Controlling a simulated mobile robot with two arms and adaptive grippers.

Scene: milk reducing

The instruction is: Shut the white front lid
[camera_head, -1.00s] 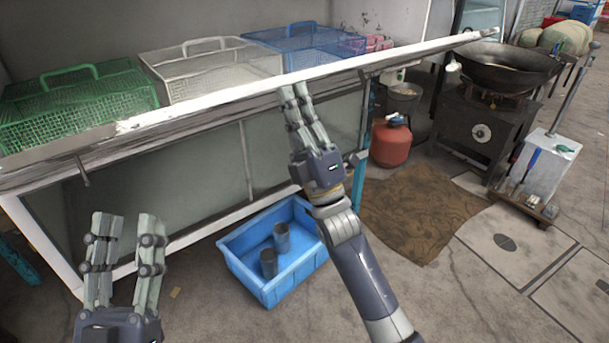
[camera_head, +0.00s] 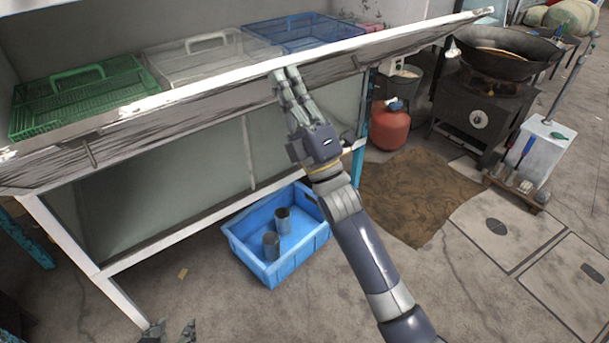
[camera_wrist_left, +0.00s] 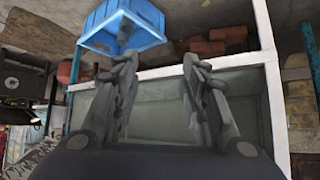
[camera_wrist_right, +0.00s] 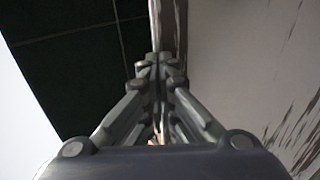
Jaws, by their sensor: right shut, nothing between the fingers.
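The white front lid (camera_head: 190,115) is the long panel along the front of the white counter (camera_head: 70,225). It slopes, its worn outer face toward me and its white upper edge in front of the baskets. My right gripper (camera_head: 284,74) is shut, its fingertips at the lid's face just below that edge; contact is not certain. In the right wrist view the shut fingertips (camera_wrist_right: 159,62) are against a worn pale panel (camera_wrist_right: 235,70). My left gripper (camera_head: 168,331) barely shows at the bottom edge. In the left wrist view it (camera_wrist_left: 160,62) is open and empty.
Green (camera_head: 85,95), white (camera_head: 205,58) and blue (camera_head: 303,33) baskets lie behind the lid. A blue tub (camera_head: 235,248) with two cups stands on the floor below. A red gas bottle (camera_head: 388,128) and a stove (camera_head: 475,117) with a wok are at the right.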

